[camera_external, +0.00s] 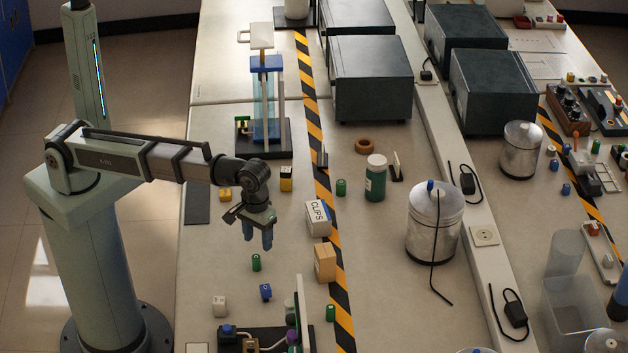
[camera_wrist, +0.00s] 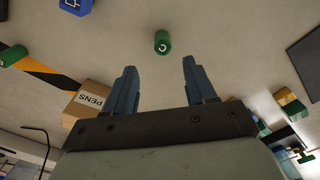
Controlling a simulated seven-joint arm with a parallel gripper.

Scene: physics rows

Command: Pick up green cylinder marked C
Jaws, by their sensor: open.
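A small green cylinder with a white C (camera_wrist: 162,42) stands alone on the pale bench in the wrist view, just beyond and between my fingertips. In the external view a green cylinder (camera_external: 256,263) stands just below my gripper in the picture; its mark is too small to read there, but its place fits the one marked C. My gripper (camera_external: 258,241) points down above the bench, open and empty. In the wrist view my gripper (camera_wrist: 159,66) shows both blue fingers spread apart, with nothing between them and not touching the cylinder.
Other green cylinders stand near the striped tape (camera_external: 341,187) (camera_external: 330,313). A blue block (camera_external: 266,292) lies close by. A tan box (camera_external: 325,263), labelled PENS in the wrist view (camera_wrist: 88,101), and a CLIPS box (camera_external: 318,219) stand to the right. Bench around the cylinder is clear.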

